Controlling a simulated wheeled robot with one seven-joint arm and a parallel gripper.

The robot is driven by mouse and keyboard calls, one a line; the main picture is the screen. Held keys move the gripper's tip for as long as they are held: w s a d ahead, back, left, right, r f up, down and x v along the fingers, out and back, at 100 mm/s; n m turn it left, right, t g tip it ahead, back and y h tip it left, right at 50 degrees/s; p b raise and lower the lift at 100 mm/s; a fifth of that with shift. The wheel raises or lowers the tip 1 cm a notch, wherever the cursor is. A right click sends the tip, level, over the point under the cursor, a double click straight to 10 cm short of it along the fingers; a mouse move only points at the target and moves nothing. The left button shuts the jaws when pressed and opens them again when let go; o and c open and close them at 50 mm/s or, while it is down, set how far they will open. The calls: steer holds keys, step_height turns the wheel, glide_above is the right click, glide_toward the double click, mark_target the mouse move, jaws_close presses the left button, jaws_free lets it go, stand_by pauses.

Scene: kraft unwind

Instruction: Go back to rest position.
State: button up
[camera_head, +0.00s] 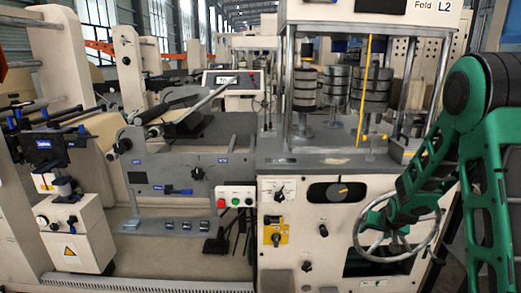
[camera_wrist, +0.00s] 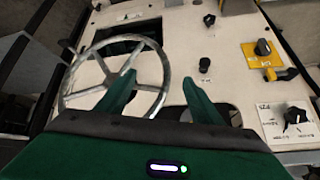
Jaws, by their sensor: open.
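My green gripper (camera_wrist: 159,77) is open and empty in the wrist view, its two fingers spread apart. The left finger overlaps the right part of a metal handwheel (camera_wrist: 79,95); I cannot tell whether they touch. The right finger is over the pale machine panel. In the head view my gripper (camera_head: 380,222) is at the right, in front of the same handwheel (camera_head: 361,250), and my green arm comes down to it from the right edge. The wheel's hub is partly hidden there by my gripper.
The cream panel (camera_head: 310,215) carries a black dial (camera_head: 336,192), small knobs and a yellow switch plate (camera_head: 276,235); the plate also shows in the wrist view (camera_wrist: 258,60). Stacked metal weights (camera_head: 338,88) stand above.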

steer(key=s+d+r+m+g, duration=0.15)
steer(key=s+r, duration=0.35)
steer(key=s, duration=0.5)
steer(key=s+d+r+g, duration=0.15)
steer(key=s+r, duration=0.25)
steer(key=s, duration=0.6)
steer(key=s+r+g, duration=0.2)
steer(key=s+r, duration=0.3)
steer(key=s, duration=0.6)
steer(key=s+a+r+g+y, duration=0.1)
steer(key=s+a+r+g, duration=0.1)
steer(key=s, duration=1.1)
steer(key=shift+s+a+m+y, duration=0.3)
steer(key=shift+a+m, duration=0.15)
steer(key=shift+a, duration=0.15)
steer(key=shift+w, duration=0.1)
steer(key=shift+w+f+g, duration=0.2)
steer(key=shift+w+g, duration=0.1)
steer(key=shift+w, duration=0.3)
